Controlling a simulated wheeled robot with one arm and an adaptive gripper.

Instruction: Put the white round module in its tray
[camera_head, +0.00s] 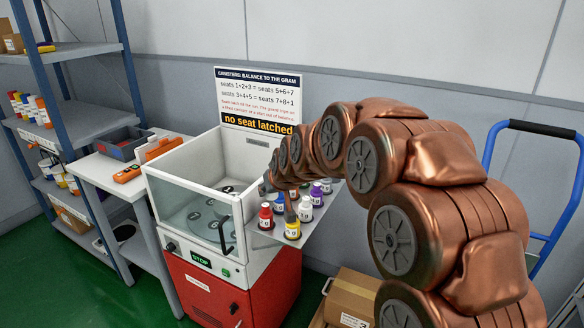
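I cannot pick out a white round module for certain. A white-topped canister (305,209) stands among several small canisters on a light shelf-like tray (318,222) at the right of the machine. A red canister (265,216) and a yellow canister (291,229) stand at its front, with purple-capped ones behind. My gripper (272,186) is at the far end of my copper arm, above the back left of these canisters. It is small and partly hidden, so its fingers and anything in them cannot be made out.
A white machine with a clear-walled bowl of dark numbered seats (205,215) stands on a red cabinet (210,290). A sign (258,100) above reads "no seat latched". Left are a side table (95,170) and blue shelving (75,50). A cardboard box (350,297) and blue trolley (570,205) are right.

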